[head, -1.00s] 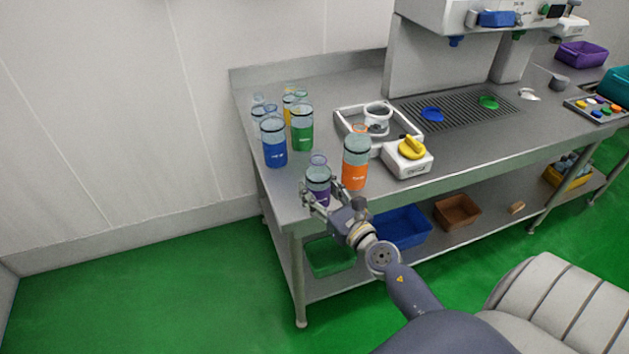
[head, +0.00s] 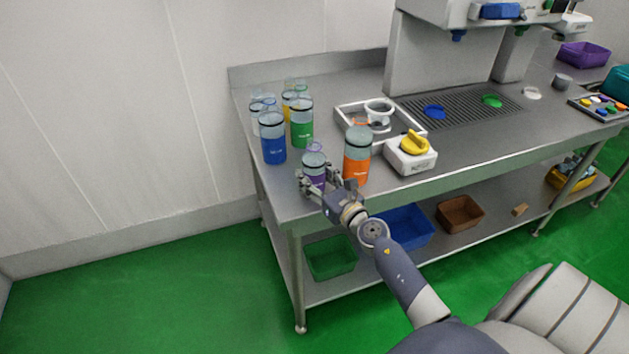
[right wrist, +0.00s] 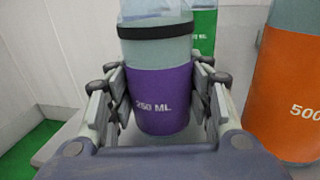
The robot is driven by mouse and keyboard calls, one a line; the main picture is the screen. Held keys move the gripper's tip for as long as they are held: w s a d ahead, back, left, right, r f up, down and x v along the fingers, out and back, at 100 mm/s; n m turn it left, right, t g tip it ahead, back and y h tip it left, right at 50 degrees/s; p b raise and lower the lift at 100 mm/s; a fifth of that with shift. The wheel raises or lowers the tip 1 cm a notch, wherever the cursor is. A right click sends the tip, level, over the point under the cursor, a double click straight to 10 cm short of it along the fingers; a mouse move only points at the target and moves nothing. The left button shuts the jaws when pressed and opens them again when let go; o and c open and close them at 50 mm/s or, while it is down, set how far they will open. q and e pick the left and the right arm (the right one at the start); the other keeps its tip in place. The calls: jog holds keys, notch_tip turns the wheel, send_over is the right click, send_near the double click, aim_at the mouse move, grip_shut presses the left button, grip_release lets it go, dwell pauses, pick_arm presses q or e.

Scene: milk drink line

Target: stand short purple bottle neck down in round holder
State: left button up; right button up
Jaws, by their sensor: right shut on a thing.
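The short purple bottle (head: 314,169) stands upright, neck up, near the front left corner of the steel table. Its purple band marked 250 ML (right wrist: 162,98) fills the middle of the right wrist view. My right gripper (head: 318,184) is shut on this bottle, with one finger on each side of the purple band. The round holder is most likely the white ring-shaped piece (head: 379,108) in the white tray frame at the back middle of the table. The bottle is well to its front left. My left gripper is not in view.
A tall orange bottle (head: 357,156) stands close to the right of the purple one. Blue (head: 273,140) and green (head: 302,126) bottles stand behind it, with yellow and clear ones. The table's front edge is close.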

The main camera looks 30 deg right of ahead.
jog(key=shift+r, duration=0.1)
jog(key=shift+f, duration=0.2)
jog(key=o, duration=0.8)
jog(key=shift+s+r, duration=0.1)
jog(key=shift+r, duration=0.1)
jog(key=s+b, duration=0.2)
jog(key=s, duration=1)
